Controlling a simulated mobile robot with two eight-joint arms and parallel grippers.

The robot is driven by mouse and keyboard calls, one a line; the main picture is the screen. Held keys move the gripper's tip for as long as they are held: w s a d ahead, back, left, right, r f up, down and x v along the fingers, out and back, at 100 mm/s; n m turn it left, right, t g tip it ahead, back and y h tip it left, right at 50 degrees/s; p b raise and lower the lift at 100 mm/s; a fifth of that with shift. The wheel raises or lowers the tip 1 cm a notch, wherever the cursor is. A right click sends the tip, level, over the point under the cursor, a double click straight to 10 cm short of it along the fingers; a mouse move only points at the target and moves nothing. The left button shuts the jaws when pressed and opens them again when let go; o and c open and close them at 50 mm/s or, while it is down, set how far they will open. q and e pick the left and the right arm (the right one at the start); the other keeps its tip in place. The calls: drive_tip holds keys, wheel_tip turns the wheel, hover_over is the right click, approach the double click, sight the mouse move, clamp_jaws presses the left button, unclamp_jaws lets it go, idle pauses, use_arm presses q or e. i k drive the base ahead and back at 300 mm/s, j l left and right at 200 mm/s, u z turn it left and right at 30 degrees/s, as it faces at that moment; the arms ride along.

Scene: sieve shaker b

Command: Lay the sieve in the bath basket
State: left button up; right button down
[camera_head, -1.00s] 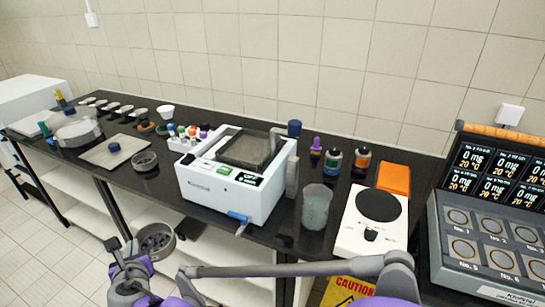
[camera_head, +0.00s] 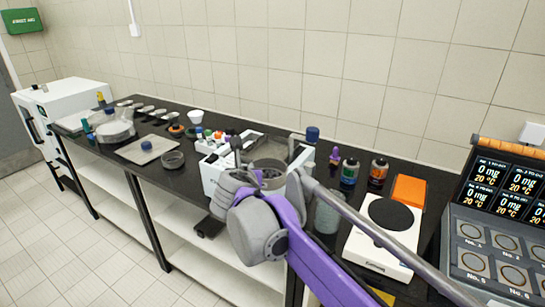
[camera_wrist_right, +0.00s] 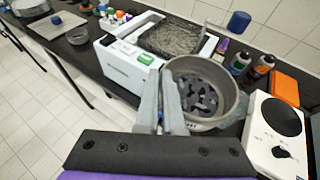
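The sieve (camera_wrist_right: 228,118) is a round grey metal pan with dark lumpy patches on its floor. My right gripper (camera_wrist_right: 160,82) is shut on its left wall, one finger on each side, and holds it raised. In the head view the sieve (camera_head: 270,163) shows behind my right wrist, over the front right of the white bath (camera_head: 211,177). In the wrist view the bath (camera_wrist_right: 124,67) is left of the sieve, and the dark mesh bath basket (camera_wrist_right: 172,38) sits in its top. My left gripper is not in view.
Right of the bath stand a translucent beaker (camera_head: 327,215), small bottles (camera_head: 349,172) and a white hot plate (camera_head: 383,236). A blue-capped item (camera_head: 312,135) rises behind the bath. A small dish (camera_head: 172,160) and a tray (camera_head: 133,153) lie to the left.

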sight(270, 154)
drive_tip(key=i+l, duration=0.1)
drive_tip(key=i, duration=0.85)
